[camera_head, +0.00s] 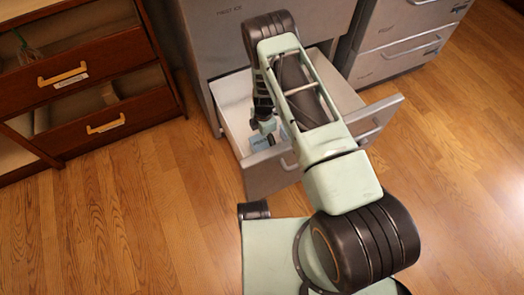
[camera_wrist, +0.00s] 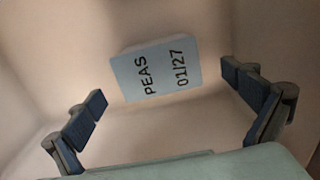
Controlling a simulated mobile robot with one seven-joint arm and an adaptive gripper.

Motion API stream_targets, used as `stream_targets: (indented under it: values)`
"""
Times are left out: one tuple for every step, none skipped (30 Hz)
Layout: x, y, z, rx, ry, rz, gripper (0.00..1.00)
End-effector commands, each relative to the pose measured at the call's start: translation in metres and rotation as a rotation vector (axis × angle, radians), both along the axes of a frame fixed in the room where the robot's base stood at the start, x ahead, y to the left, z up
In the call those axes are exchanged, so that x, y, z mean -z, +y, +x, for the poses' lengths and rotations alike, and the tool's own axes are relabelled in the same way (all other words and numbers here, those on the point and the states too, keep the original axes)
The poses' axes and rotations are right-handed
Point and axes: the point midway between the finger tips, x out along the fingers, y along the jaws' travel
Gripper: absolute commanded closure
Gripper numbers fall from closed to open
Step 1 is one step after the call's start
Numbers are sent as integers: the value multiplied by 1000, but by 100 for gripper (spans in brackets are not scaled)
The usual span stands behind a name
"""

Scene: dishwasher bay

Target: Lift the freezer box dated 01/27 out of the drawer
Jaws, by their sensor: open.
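In the wrist view, the freezer box (camera_wrist: 153,72) is light blue and reads "PEAS 01/27". It lies tilted in the picture on the pale drawer floor. My gripper (camera_wrist: 168,100) is open, with one dark finger on each side of the picture. The box is apart from both fingers, between and beyond them. In the head view, my gripper (camera_head: 266,125) reaches down into the open drawer (camera_head: 232,97). A small part of the blue box (camera_head: 259,142) shows there below the gripper. My arm hides much of the drawer.
A wooden cabinet (camera_head: 75,75) with yellow handles stands at the left. A grey drawer unit (camera_head: 405,38) stands at the right. The open drawer's grey front (camera_head: 268,178) sticks out over the wood floor (camera_head: 170,210). The drawer's walls surround my gripper.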

Motion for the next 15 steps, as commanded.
stream_targets:
  values:
    - [6, 0, 0, 0, -1, 0, 0]
    - [7, 0, 1, -1, -1, 0, 0]
    - [9, 1, 1, -1, -1, 0, 0]
    - [11, 1, 1, -1, -1, 0, 0]
    - [14, 1, 1, -1, 0, -1, 0]
    - [20, 2, 0, 0, 0, -1, 0]
    - [25, 3, 0, -1, 0, -1, 0]
    - [30, 4, 1, -2, 0, -1, 0]
    - [36, 5, 2, -2, 0, -1, 0]
    - [41, 6, 2, -1, -1, -2, 0]
    - [45, 7, 2, -3, -1, -2, 0]
    - [50, 6, 2, 0, 0, -1, 0]
    - [53, 6, 2, 0, -1, 0, 0]
    - [55, 6, 2, 0, -1, 0, 0]
    - [58, 6, 2, 0, -1, 0, 0]
